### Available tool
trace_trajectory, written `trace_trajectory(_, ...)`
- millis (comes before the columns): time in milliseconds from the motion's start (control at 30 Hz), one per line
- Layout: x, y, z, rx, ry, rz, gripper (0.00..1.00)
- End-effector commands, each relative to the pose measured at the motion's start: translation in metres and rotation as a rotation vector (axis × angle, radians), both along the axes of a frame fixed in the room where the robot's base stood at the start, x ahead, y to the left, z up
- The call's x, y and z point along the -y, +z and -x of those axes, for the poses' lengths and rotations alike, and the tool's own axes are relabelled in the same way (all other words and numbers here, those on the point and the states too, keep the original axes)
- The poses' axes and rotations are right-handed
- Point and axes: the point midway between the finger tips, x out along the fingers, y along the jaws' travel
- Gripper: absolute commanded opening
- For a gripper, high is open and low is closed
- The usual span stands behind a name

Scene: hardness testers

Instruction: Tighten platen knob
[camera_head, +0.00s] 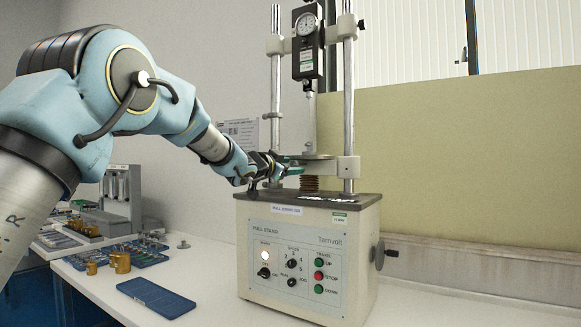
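The pull stand (310,262) stands on the white bench, with two upright posts and a front panel of lamps and buttons. Its round grey platen (318,157) sits on a crossbar above a brown ribbed column (310,184). My gripper (284,166) reaches in from the left to the platen's left side, above the stand's dark top. I cannot make out the platen knob; the gripper may hide it. Contact between gripper and stand is too small to tell, and so is whether the fingers are open or shut.
A dial gauge (306,27) hangs between the posts above the platen. A dark side knob (379,254) juts from the stand's right. A blue flat case (156,297), brass weights (120,263) and a blue parts tray (138,253) lie left. The bench right of the stand is clear.

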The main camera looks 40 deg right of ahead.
Motion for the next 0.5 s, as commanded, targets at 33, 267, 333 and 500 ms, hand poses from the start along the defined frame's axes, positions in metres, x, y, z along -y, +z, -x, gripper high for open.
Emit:
trace_trajectory(33,0.0,0.0,0.0,0.0,0.0,0.0,0.6)
trace_trajectory(267,-0.003,-0.001,0.001,0.0,0.0,0.0,0.6)
trace_trajectory(333,-0.01,0.0,0.002,0.0,0.001,0.0,0.6)
trace_trajectory(500,-0.038,-0.002,0.009,0.001,0.003,0.001,0.6)
